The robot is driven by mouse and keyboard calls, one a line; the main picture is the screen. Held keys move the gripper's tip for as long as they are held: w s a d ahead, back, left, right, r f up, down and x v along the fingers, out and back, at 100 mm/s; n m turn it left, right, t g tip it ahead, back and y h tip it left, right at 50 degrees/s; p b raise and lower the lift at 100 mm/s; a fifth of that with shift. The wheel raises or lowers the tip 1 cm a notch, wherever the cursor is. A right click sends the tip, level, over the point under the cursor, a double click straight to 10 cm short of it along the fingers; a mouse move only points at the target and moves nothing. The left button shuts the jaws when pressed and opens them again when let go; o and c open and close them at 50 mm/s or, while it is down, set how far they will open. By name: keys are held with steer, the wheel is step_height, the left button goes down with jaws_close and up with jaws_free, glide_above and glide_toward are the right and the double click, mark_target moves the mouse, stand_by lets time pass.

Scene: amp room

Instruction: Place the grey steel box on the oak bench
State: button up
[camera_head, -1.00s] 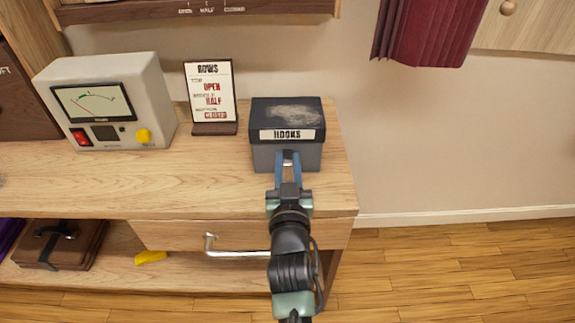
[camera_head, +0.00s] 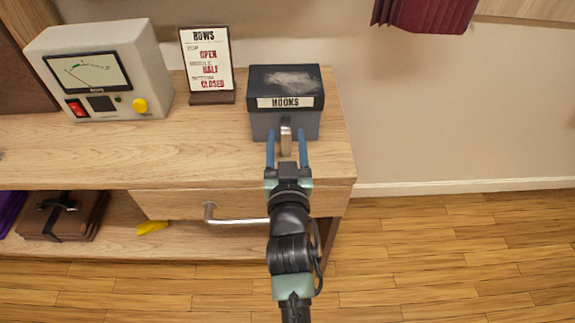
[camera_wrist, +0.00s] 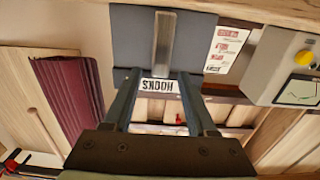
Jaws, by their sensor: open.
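The grey steel box (camera_head: 262,124) stands upright on the right end of the oak bench (camera_head: 215,160). It has a dark, scuffed lid, a "HOOKS" label and an upright metal handle (camera_head: 286,140) on its front. The box (camera_wrist: 132,48) fills the top middle of the wrist view, upside down, with the handle (camera_wrist: 163,45) between my fingers. My gripper (camera_head: 287,134) is open in front of the box, one blue finger on each side of the handle with gaps between. I cannot tell how far the fingertips are from the box front.
A "ROWS" sign (camera_head: 207,62) stands left of the box, and a meter (camera_head: 98,75) farther left. A drawer handle (camera_head: 235,219) sticks out below the bench top, close to my arm. A dark red curtain (camera_head: 425,15) hangs at upper right. Floor to the right is clear.

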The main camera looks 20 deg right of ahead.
steer(key=v, duration=0.9)
steer(key=shift+s, duration=0.25)
steer(key=shift+r, duration=0.15)
steer(key=w+a+r+t+y, duration=0.1)
steer(key=w+a+r+t, duration=0.15)
steer(key=r, duration=1.15)
steer(key=w+a+r+t, duration=0.1)
steer(key=a+r+t, duration=0.15)
steer(key=r, duration=1.15)
steer(key=s+a+r+n+t+y, duration=0.1)
steer(key=s+a+r+t+y, duration=0.1)
steer(key=s+r, duration=0.3)
steer(key=s+a+r+n+t+y, duration=0.2)
steer(key=s+a+r+t, duration=0.1)
steer(key=r, duration=1.1)
steer(key=shift+s+a+r, duration=0.3)
steer(key=shift+s+a, duration=0.2)
steer(key=shift+s, duration=0.75)
